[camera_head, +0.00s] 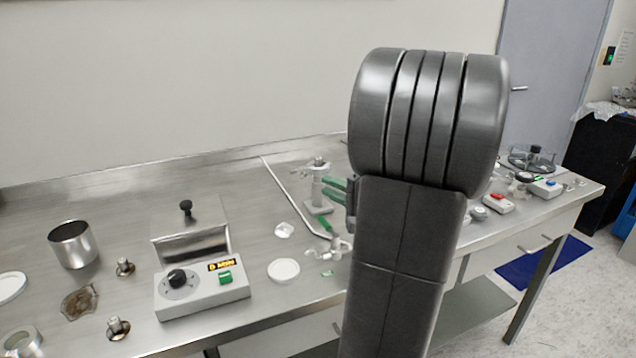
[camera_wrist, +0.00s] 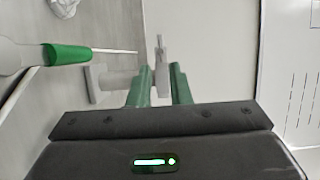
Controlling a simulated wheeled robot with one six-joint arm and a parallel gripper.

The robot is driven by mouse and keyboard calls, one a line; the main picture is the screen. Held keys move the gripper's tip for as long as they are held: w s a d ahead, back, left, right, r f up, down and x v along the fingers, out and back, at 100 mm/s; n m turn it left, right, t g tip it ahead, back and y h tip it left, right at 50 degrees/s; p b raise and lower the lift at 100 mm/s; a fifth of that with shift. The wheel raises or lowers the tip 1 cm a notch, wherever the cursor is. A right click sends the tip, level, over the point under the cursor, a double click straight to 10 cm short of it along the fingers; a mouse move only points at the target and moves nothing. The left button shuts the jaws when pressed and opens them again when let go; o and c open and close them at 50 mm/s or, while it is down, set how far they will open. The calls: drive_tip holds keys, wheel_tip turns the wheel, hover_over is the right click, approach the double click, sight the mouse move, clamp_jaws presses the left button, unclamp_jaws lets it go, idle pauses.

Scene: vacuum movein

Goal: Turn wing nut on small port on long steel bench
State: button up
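My gripper (camera_head: 328,188) has green fingers and is beside a small upright grey metal fitting (camera_head: 316,185), apparently the small port, on the long steel bench (camera_head: 130,185). My arm hides part of the bench right of it. In the wrist view my gripper (camera_wrist: 161,68) is open, with a gap between the fingers. A thin grey upright piece, apparently the wing nut (camera_wrist: 160,50), shows in line with that gap. Neither finger visibly touches it. A pale grey block-like part (camera_wrist: 115,82), likely of the port, lies left of the fingers.
A green-handled tool (camera_wrist: 68,54) lies left of my fingers. A control box (camera_head: 200,293), white lid (camera_head: 283,270) and metal cup (camera_head: 73,244) are to the left. More small devices (camera_head: 497,204) sit on the right end.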

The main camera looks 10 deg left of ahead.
sight(306, 175)
drive_tip(key=v, duration=0.7)
drive_tip(key=shift+s+d, duration=0.2)
drive_tip(key=shift+o, duration=1.4)
drive_tip(key=o, duration=0.4)
drive_tip(key=shift+a+r+m, duration=0.1)
drive_tip(key=shift+a+m, duration=0.05)
drive_tip(key=shift+m, duration=0.25)
drive_tip(key=shift+o, duration=0.4)
drive_tip(key=shift+s+a+r+m+t+p, duration=0.2)
drive_tip(key=shift+a+m+t+p, duration=0.15)
drive_tip(key=shift+m+p, duration=0.4)
drive_tip(key=s+a+m+t+h+p, duration=0.1)
drive_tip(key=m, duration=0.4)
drive_tip(key=s+m+t+h+p, duration=0.1)
drive_tip(key=m+p, duration=0.1)
drive_tip(key=m, duration=0.3)
drive_tip(key=s+a+m+t+h+p, duration=0.1)
drive_tip(key=m+t, duration=0.1)
drive_tip(key=m, duration=0.4)
drive_tip(key=shift+s+a+h+p, duration=0.3)
drive_tip(key=shift+a+h, duration=0.05)
drive_tip(key=shift+h, duration=0.05)
drive_tip(key=m, duration=0.2)
drive_tip(key=s+m+h, duration=0.1)
drive_tip(key=shift+a+f+m+t+p, duration=0.15)
drive_tip(key=shift+f+m+t+p, duration=0.1)
drive_tip(key=shift+f+p, duration=0.05)
drive_tip(key=x, duration=1.4)
drive_tip(key=shift+p, duration=0.3)
